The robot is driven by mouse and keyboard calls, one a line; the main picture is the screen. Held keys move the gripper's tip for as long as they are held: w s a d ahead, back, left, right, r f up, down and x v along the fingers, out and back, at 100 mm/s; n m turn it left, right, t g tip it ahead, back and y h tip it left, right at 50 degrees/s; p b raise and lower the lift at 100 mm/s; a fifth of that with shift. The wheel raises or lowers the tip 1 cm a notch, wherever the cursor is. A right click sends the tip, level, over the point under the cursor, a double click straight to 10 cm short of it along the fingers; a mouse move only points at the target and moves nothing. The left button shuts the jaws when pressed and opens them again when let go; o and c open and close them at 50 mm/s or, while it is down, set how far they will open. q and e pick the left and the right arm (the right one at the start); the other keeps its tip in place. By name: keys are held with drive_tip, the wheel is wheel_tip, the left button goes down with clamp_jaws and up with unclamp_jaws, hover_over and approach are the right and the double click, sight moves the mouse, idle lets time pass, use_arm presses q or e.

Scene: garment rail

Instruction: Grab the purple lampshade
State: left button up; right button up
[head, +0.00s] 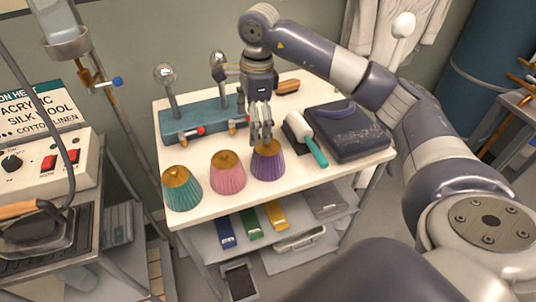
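The purple lampshade (268,165) stands upright on the white table top, with a brass-coloured cap. It is the rightmost of three small shades, beside a pink lampshade (228,175) and a teal lampshade (181,190). My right gripper (262,138) points down, with its fingertips at the top of the purple lampshade. The fingers hide part of the cap. Whether they touch it, and whether they are open or shut on it, is not clear. My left gripper is not in view.
A teal block with metal ball-topped posts (190,125) stands behind the shades. A green-handled roller (308,140) and a dark case (345,135) lie to the right. The front table edge is close to the shades.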

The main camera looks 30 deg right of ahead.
sight(266, 147)
drive_tip(key=d, duration=0.1)
drive_tip(key=d+h, duration=0.1)
drive_tip(key=d, duration=0.1)
drive_tip(key=shift+s+r, duration=0.2)
wheel_tip(266, 147, down, 5)
drive_tip(key=shift+f+p, duration=0.1)
drive_tip(key=shift+p, duration=0.55)
drive_tip(key=shift+f, duration=0.2)
drive_tip(key=f+p, duration=0.1)
drive_tip(key=f, duration=0.1)
drive_tip(key=f+p, duration=0.1)
drive_tip(key=f, duration=0.1)
drive_tip(key=shift+s+d+f, duration=0.15)
drive_tip(key=shift+s+d, duration=0.05)
drive_tip(key=shift+f, duration=0.2)
drive_tip(key=shift+a, duration=0.1)
drive_tip(key=c, duration=1.2)
